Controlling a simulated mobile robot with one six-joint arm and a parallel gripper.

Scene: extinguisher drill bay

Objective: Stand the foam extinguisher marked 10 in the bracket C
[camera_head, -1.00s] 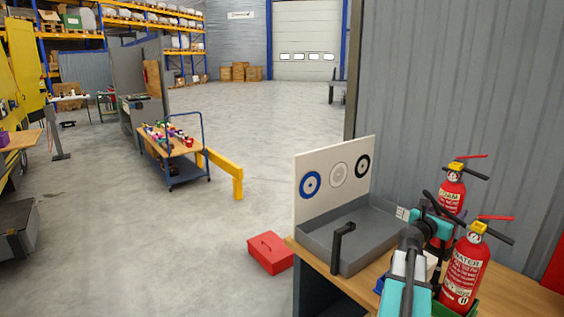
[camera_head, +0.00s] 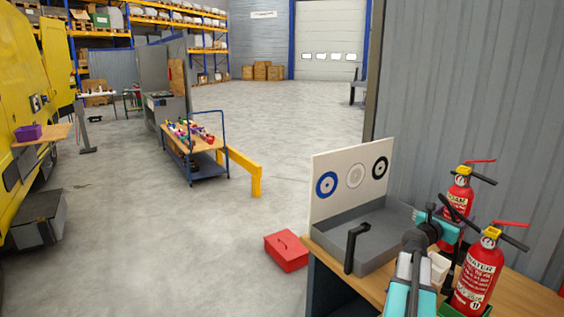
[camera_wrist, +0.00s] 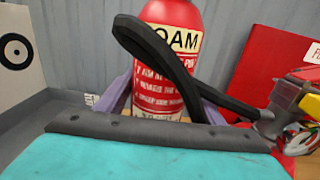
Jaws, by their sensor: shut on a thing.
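The red foam extinguisher (camera_head: 458,203) stands upright at the back right of the bench in the head view. Its FOAM label shows in the wrist view, where the extinguisher (camera_wrist: 165,65) fills the middle; I cannot read a number. My gripper (camera_head: 447,224) is shut on its body, with a purple finger on each side (camera_wrist: 155,100). A black hose crosses in front of it. A red extinguisher marked WATER (camera_head: 477,278) stands in front and to the right, in a green holder (camera_head: 452,311). No letter C can be read. My arm hides part of the bench.
A grey tray (camera_head: 361,259) with a black handle stands left of my arm, before a white target board (camera_head: 318,210). A pale box (camera_head: 440,268) sits beside my arm. A red toolbox (camera_head: 287,251) lies on the floor. A corrugated wall (camera_head: 500,90) rises behind.

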